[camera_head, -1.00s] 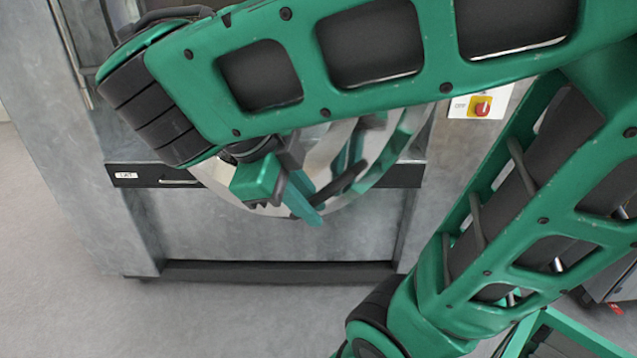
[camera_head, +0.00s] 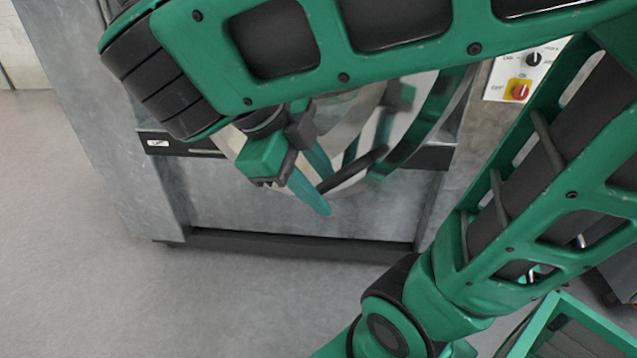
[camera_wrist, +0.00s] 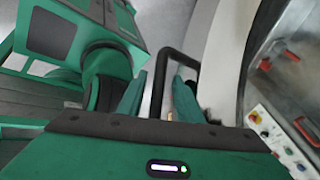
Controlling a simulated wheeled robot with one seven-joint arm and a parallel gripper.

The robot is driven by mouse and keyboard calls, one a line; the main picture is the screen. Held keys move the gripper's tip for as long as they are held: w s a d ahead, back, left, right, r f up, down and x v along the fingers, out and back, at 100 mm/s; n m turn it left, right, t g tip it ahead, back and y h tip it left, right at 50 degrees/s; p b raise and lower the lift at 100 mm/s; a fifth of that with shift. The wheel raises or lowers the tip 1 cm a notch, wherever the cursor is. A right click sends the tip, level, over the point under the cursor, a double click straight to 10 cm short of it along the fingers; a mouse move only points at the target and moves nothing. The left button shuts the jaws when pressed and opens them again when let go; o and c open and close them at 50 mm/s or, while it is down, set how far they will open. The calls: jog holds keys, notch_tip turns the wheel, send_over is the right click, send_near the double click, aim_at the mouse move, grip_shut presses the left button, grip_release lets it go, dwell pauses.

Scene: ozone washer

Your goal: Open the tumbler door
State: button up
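The tumbler door (camera_head: 410,122) is a round, shiny metal door on the front of the grey washer, partly hidden behind my arm. It appears closed, though its upper part is covered. Its black bar handle (camera_head: 362,168) sticks out from the door. In the wrist view the handle (camera_wrist: 160,84) is a bent black bar, with the pale curved door rim (camera_wrist: 228,58) to its right. My gripper (camera_head: 322,192) is at the handle, its teal fingers on either side of the bar. In the wrist view my gripper (camera_wrist: 158,98) shows small gaps beside the bar, so it is open around it.
A control panel with a red and yellow switch (camera_head: 520,90) is at the washer's upper right. A dark strip with a white label (camera_head: 158,143) crosses the washer front behind the door. The grey floor (camera_head: 90,240) at the left is clear.

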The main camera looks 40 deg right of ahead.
jog(key=v, duration=0.7)
dwell(1.2)
jog(key=shift+w+a+r, duration=0.1)
jog(key=shift+w+a, duration=0.05)
dwell(0.5)
